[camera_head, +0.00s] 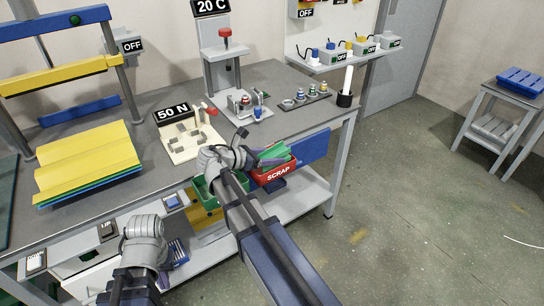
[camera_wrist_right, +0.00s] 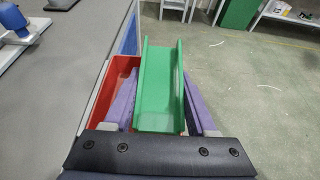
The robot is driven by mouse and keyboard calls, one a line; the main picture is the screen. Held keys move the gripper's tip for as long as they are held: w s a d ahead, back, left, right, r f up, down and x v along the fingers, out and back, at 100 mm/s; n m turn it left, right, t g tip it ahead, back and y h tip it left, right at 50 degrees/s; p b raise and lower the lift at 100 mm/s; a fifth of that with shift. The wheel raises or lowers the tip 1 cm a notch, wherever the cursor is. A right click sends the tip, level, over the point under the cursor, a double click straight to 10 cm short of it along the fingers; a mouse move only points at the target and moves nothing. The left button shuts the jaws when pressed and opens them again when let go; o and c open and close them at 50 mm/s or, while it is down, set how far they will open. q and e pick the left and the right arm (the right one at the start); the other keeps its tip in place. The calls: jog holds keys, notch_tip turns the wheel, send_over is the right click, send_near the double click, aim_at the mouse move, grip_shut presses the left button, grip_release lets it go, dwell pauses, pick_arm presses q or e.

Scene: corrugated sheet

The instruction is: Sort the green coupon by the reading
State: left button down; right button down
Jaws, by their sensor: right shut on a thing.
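The green coupon (camera_wrist_right: 158,90), a channel-shaped piece, is held between the purple fingers of my right gripper (camera_wrist_right: 160,110). In the head view the green coupon (camera_head: 274,155) is over the red bin marked SCRAP (camera_head: 278,174); the red bin (camera_wrist_right: 121,68) shows beside and under it in the wrist view. I cannot tell whether the coupon touches the bin. The display (camera_head: 173,112) on the cream test device (camera_head: 190,143) reads 50 N.
A green bin (camera_head: 203,190) hangs left of the SCRAP bin, partly behind my right arm. A blue panel (camera_head: 315,147) is to its right. Yellow corrugated sheets (camera_head: 85,160) lie on the bench's left.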

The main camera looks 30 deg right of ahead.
dwell(0.3)
jog(key=shift+c, duration=0.6)
grip_release()
jog(key=p+v, duration=0.3)
jog(key=v, duration=0.4)
jog(key=shift+a+r, duration=0.2)
jog(key=shift+a, duration=0.15)
jog(key=shift+s, duration=0.1)
